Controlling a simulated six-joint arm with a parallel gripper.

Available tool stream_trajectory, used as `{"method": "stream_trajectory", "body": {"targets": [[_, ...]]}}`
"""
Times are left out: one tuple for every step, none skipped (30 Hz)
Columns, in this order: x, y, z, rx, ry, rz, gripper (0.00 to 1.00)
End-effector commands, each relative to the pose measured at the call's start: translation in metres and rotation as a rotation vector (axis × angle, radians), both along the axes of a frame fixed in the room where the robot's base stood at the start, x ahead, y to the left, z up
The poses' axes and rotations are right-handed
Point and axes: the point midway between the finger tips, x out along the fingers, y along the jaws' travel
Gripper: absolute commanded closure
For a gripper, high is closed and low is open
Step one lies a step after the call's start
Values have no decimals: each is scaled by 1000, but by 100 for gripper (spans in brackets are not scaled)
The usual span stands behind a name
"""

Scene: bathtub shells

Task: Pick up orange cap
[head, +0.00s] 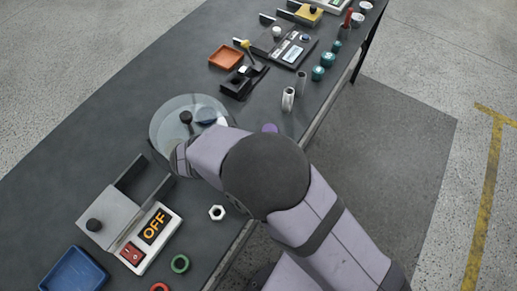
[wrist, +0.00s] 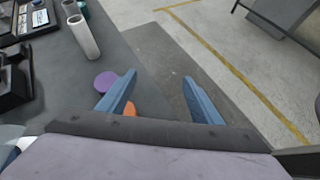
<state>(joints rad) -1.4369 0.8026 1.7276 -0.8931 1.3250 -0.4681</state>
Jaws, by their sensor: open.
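The orange cap (wrist: 130,109) shows in the wrist view as a small orange patch beside the left finger, near the table's edge. It is partly hidden by that finger and the dark gripper body. In the head view I do not see the cap; my arm covers that area. My gripper (wrist: 158,78) is open, its two blue fingers wide apart with nothing between their tips. The cap lies below and nearer the left finger, apparently on the table. In the head view the fingers are hidden behind my arm.
A purple disc (wrist: 106,81) lies close to the left finger. A metal tube (wrist: 84,37) stands farther off near the table edge. A round glass plate (head: 161,129), a hex nut (head: 217,212) and an OFF box (head: 152,238) are near my arm. Floor lies beyond the edge.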

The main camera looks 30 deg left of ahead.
Motion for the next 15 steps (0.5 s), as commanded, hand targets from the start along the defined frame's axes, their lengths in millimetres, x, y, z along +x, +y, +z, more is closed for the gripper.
{"method": "stream_trajectory", "body": {"targets": [[-15, 20, -6, -38, -24, 90, 40], [-22, 30, -7, -56, -39, 134, 40], [-31, 42, -8, -77, -57, 188, 40], [-37, 49, -9, -92, -71, 225, 40], [-43, 56, -10, -104, -83, 255, 40], [-50, 64, -10, -118, -98, 294, 40], [-55, 69, -11, -126, -107, 317, 40], [-59, 73, -11, -134, -116, 336, 40], [-64, 77, -11, -142, -125, 357, 40], [-66, 80, -12, -146, -131, 369, 40], [-68, 82, -12, -150, -134, 377, 40], [-70, 83, -12, -152, -138, 386, 40], [-71, 84, -12, -153, -140, 389, 40], [-71, 85, -12, -155, -141, 392, 40], [-71, 85, -12, -155, -142, 393, 40]]}}
